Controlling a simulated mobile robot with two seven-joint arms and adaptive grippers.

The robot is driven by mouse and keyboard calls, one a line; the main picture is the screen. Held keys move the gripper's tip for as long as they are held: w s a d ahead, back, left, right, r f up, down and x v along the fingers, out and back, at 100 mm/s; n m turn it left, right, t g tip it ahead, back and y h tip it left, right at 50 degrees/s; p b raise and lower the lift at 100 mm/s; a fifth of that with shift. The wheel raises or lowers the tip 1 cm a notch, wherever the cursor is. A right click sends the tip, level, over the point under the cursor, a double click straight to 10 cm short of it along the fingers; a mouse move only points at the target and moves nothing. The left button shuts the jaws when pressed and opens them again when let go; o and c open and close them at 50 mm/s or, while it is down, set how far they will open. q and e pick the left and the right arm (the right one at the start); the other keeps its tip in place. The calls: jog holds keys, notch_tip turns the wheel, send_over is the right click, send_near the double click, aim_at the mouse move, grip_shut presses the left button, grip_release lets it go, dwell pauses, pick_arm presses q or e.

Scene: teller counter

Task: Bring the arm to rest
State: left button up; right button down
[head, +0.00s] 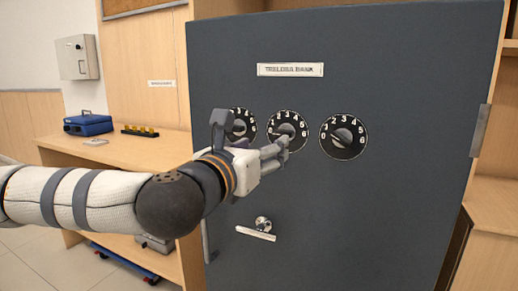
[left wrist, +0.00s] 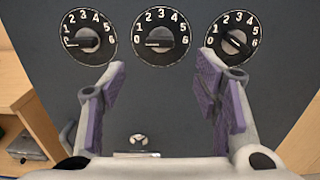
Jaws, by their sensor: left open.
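My left arm reaches in from the left in the head view. Its gripper (head: 280,151) is in front of the grey safe door (head: 400,210), by the middle dial (head: 288,124). In the left wrist view my left gripper (left wrist: 163,72) is open, with purple pads apart and nothing between them. The fingers lie below the row of dials: left dial (left wrist: 88,37), middle dial (left wrist: 160,37), right dial (left wrist: 232,38). The left and middle pointers are about level, near 0; the right one is tilted. My right gripper is out of view.
A handle (head: 257,233) sits below the dials on the door. A wooden counter (head: 125,152) at left holds a blue box (head: 88,124) and a black rack with yellow pieces (head: 140,131). A grey wall box (head: 77,57) hangs behind. A lower counter is at right.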

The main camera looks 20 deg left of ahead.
pick_arm(q)
jog(key=shift+s, duration=0.45)
